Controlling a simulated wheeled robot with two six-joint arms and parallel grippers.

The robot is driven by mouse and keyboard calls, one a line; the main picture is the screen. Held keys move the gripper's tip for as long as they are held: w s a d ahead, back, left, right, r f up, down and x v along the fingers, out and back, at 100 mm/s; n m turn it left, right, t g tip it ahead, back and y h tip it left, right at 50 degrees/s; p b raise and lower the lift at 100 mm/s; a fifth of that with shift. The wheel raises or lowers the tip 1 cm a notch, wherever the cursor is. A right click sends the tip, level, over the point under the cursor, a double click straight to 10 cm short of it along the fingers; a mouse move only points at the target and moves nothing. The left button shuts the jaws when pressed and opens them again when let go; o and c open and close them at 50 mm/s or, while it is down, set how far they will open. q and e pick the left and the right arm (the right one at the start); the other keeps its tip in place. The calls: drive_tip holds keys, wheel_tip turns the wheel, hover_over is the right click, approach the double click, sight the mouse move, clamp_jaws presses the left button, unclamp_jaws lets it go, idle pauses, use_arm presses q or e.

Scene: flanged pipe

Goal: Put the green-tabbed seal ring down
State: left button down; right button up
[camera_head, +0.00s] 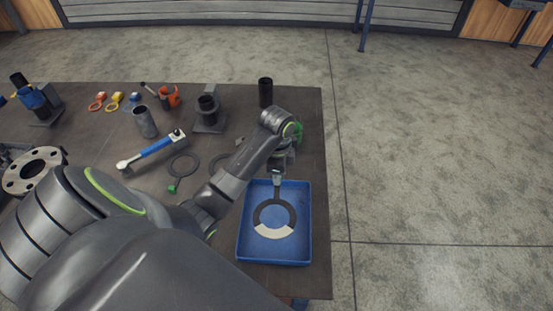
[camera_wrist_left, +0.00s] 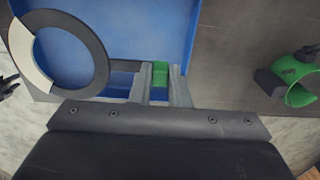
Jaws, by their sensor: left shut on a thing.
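The held seal ring (camera_head: 257,221) is a flat dark ring with a pale segment and a straight tab. It is over the blue tray (camera_head: 305,225); I cannot tell whether it touches the tray floor. My left gripper (camera_head: 277,181) is shut on the tab end. In the left wrist view the ring (camera_wrist_left: 98,42) sits left of the left gripper (camera_wrist_left: 160,82), and the tab's green end (camera_wrist_left: 160,72) shows between the fingers. A second dark ring (camera_head: 184,154) with a green tab (camera_head: 172,186) lies on the table. My right gripper is not in view.
Another dark ring (camera_head: 214,162) is partly hidden behind my left arm. A blue-handled wrench (camera_head: 155,147), a grey pipe piece (camera_head: 145,122), a black cylinder (camera_head: 265,92) and a large flange (camera_head: 33,172) stand or lie on the table. The table's right edge is close to the tray.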

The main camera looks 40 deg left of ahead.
use_arm(q)
wheel_tip(320, 180, down, 4)
drive_tip(key=shift+w+f+p, duration=0.1)
drive_tip(key=shift+p, duration=0.35)
drive_tip(key=shift+f, duration=2)
drive_tip(key=c, duration=1.4)
unclamp_jaws()
drive_tip(key=shift+f, duration=0.15)
